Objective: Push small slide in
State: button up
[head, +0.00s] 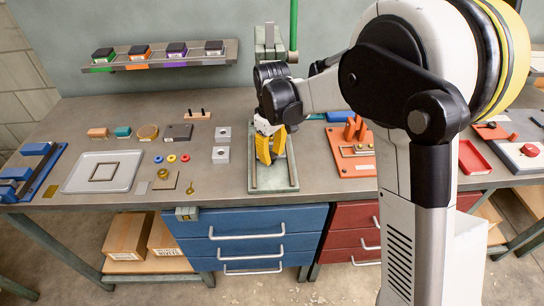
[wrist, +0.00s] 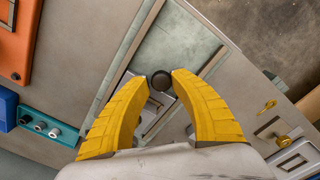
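The fly press (head: 273,182) stands mid-bench, with a pale green base plate, which also shows in the wrist view (wrist: 182,48), and long rails. In the wrist view, a dark round knob (wrist: 161,80) stands over a small grey metal slide (wrist: 155,105) lying between rails. My gripper (head: 265,158) points down over the base. Its yellow fingertips in the wrist view (wrist: 160,79) come up against the knob on both sides, with no clear gap. In the head view my fingers hide the slide and knob. How far in the slide sits cannot be told.
Left of the press lie grey blocks (head: 221,154), coloured rings and a grey tray (head: 103,171). An orange fixture (head: 352,150) stands close on the right. A shelf with small boxes (head: 160,56) hangs behind. A green upright bar (head: 293,28) rises behind my gripper.

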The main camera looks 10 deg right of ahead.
jog(key=shift+o, duration=1.2)
jog(key=shift+w+f, duration=0.1)
jog(key=shift+w, duration=0.05)
jog(key=shift+s, duration=0.2)
